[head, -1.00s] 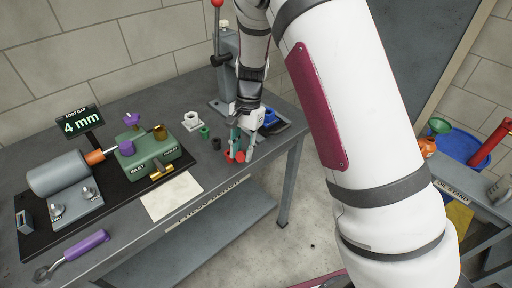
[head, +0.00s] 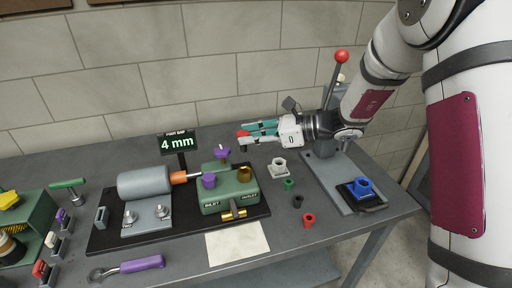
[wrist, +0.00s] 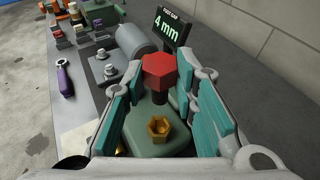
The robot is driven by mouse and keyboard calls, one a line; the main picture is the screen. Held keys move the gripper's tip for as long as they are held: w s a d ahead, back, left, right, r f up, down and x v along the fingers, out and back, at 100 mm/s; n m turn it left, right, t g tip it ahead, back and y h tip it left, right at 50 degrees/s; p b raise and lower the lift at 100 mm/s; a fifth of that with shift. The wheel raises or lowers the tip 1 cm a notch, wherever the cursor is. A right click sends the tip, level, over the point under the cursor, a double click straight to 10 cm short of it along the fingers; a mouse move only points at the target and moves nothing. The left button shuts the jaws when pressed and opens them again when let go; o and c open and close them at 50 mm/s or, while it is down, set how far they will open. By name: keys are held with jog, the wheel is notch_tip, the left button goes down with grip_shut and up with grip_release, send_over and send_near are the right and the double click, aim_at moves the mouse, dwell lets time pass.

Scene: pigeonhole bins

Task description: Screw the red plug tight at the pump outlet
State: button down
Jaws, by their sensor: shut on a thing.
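The red plug (head: 242,134) has a hexagonal head and a dark shank. In the wrist view the plug (wrist: 167,70) is upright between the teal finger pads, head up. My gripper (head: 262,129) is shut on it and points left, level, above and behind the pump. The green pump (head: 215,204) bears the words INLET and OUTLET. The brass outlet socket (head: 244,174) is on its right top; in the wrist view its hexagonal opening (wrist: 158,127) is empty. The plug is apart from the outlet, held higher than it.
A purple cap (head: 208,181) and purple knob (head: 222,152) are on the pump. A grey motor (head: 145,181) and 4 mm display (head: 178,143) stand nearby. Loose white (head: 279,168), green (head: 289,184), black (head: 297,201) and red (head: 309,220) fittings lie right. A lever press (head: 335,105) stands behind.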

dwell(0.3)
jog(key=shift+f+b, duration=1.05)
jog(key=shift+f, duration=1.75)
jog(key=shift+f+b, duration=0.7)
jog(key=shift+f, duration=1.25)
jog(key=shift+r, duration=0.5)
jog(key=shift+f, duration=0.65)
dwell(0.9)
jog(key=shift+r, duration=0.15)
jog(key=shift+r+p, duration=0.4)
jog(key=shift+r, duration=0.05)
